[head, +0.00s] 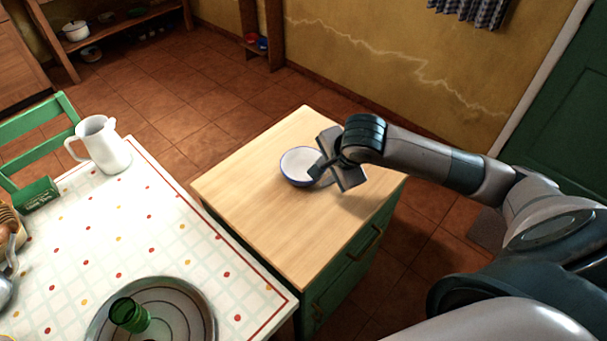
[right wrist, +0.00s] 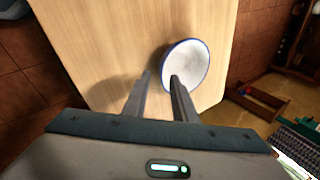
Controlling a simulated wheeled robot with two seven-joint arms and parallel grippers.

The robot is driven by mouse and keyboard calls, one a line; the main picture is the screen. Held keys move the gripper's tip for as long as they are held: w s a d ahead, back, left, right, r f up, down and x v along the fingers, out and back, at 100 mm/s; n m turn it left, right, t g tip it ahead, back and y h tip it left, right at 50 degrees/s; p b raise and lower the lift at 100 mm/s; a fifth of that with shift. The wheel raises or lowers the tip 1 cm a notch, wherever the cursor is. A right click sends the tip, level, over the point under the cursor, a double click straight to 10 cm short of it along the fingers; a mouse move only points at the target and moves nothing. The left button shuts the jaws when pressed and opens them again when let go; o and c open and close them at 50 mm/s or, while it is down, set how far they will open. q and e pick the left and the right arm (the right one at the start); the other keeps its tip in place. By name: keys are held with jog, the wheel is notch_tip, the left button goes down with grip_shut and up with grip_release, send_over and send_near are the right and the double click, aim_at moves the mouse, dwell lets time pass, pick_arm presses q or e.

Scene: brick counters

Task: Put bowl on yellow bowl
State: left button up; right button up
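A white bowl with a blue rim (head: 297,163) sits on the light wooden top of a green cabinet (head: 262,210). My right gripper (head: 317,172) is at the bowl's right side and covers part of its rim. In the right wrist view the bowl (right wrist: 187,62) is at the fingertips. The two fingers (right wrist: 160,77) stand apart, one over the bowl and one outside it, with the rim between them. Whether they touch it I cannot tell. No yellow bowl shows in either view. My left gripper is not in view.
A table with a dotted cloth (head: 150,225) stands at the left, with a white pitcher (head: 102,146), a round plate (head: 190,308) and a green glass (head: 128,314). A green chair (head: 45,125) is behind it. The rest of the wooden top is clear.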

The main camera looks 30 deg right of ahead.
jog(key=shift+x, duration=1.15)
jog(key=shift+f, duration=0.1)
jog(key=shift+w+f+b, duration=0.2)
jog(key=shift+b, duration=0.1)
jog(key=x, duration=0.3)
jog(key=shift+w+a+r+b, duration=0.1)
jog(key=shift+w+a+b, duration=0.15)
jog(key=shift+b, duration=0.1)
jog(key=shift+w+f+b, duration=0.3)
jog(key=shift+f+b, duration=0.05)
jog(key=shift+f, duration=0.3)
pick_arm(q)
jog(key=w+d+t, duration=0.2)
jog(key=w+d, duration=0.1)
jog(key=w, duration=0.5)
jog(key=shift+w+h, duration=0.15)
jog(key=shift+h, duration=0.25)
